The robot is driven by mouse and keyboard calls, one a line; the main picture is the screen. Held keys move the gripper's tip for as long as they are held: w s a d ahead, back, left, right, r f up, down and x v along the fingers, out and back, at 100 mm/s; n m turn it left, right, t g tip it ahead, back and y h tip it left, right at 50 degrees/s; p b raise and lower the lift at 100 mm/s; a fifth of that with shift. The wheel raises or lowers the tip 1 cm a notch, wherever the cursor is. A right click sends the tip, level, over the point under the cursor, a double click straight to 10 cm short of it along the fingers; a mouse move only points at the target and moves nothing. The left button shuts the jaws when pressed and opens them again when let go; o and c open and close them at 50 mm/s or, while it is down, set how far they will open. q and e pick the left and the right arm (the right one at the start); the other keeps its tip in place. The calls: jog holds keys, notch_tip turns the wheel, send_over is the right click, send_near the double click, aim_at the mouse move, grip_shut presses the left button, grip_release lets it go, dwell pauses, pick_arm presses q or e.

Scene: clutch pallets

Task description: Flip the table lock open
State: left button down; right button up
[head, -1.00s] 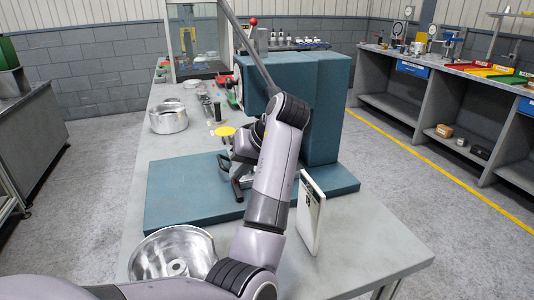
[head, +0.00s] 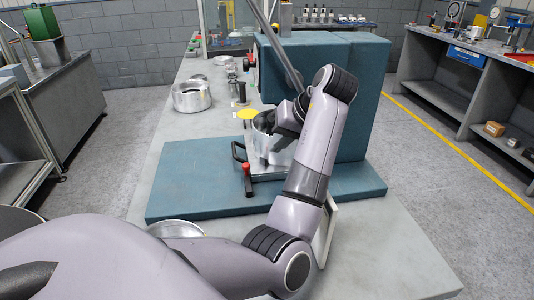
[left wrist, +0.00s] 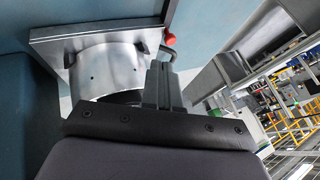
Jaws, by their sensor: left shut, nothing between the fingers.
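The table lock appears to be a small dark lever with a red tip (head: 247,169) at the front of the machine's metal table (head: 268,172). A black looped handle (head: 238,151) is beside it. The red tip also shows in the left wrist view (left wrist: 169,39), past the plate edge, with a dark bent bar beside it. My left gripper (head: 284,128) is above and right of the lever, partly hidden by my arm. In the left wrist view its fingers (left wrist: 161,82) are together and empty, apart from the red tip. My right gripper is not in view.
A metal cylinder (left wrist: 104,68) stands on the plate close to my left fingers. The teal machine column (head: 345,85) and teal base (head: 190,180) surround the work area. A silver ring (head: 191,96) stands at the back left; a bowl-like part (head: 176,229) is in front.

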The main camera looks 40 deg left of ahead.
pick_arm(q)
send_over(247, 178)
jog(key=w+d, duration=0.2)
jog(key=w, duration=0.1)
jog(key=f, duration=0.7)
jog(key=shift+s+d+f, duration=0.1)
jog(key=shift+s+f, duration=0.1)
jog(key=shift+f, duration=0.2)
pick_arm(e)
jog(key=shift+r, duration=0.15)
pick_arm(q)
jog(key=shift+w, duration=0.1)
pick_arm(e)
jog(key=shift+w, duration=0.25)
